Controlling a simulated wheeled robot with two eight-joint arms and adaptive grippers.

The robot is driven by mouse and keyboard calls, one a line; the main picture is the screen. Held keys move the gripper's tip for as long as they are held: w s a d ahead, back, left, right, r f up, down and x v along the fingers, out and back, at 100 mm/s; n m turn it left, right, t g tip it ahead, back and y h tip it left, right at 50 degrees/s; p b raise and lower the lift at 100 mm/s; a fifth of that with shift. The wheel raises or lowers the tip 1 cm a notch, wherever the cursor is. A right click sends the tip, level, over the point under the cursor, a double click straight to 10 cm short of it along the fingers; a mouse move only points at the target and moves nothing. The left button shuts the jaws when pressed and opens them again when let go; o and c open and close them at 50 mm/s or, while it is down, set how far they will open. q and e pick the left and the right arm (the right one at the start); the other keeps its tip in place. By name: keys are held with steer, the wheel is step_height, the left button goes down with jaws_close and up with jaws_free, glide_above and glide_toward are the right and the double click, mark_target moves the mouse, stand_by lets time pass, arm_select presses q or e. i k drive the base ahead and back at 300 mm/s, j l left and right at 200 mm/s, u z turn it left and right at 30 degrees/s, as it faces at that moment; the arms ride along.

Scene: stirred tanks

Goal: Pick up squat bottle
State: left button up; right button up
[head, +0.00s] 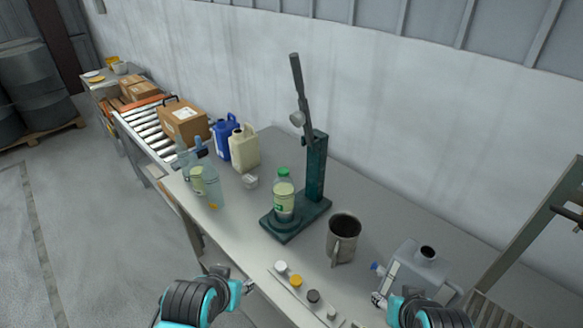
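A short clear bottle with a green cap and a green-and-pale label (284,197) stands upright on the base of a dark green lever press (315,175); it looks like the squat bottle, though I cannot be certain. My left gripper (243,287) is at the table's front edge, below and left of the bottle and apart from it. My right gripper (379,299) is low at the right, in front of a grey-white can with a dark round opening (425,268). I cannot tell whether it touches the can. The fingers of both grippers are too small and partly hidden to read.
A grey metal mug (342,238) stands right of the press. A strip with several caps (304,292) lies at the front edge. Clear bottles (209,186), a cream jug (244,147) and a blue jug (226,137) stand left. A roller conveyor with boxes (184,120) lies beyond.

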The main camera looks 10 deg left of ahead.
mark_target(283, 191)
steer(key=i+j+z, duration=0.3)
steer(key=j+z, duration=0.3)
steer(key=j, duration=0.15)
steer(key=i+j+z, duration=0.1)
steer(key=j+z, duration=0.2)
steer(key=j, duration=0.15)
steer(key=j+z, duration=0.3)
steer(key=i+j, duration=0.05)
steer(key=j, duration=0.05)
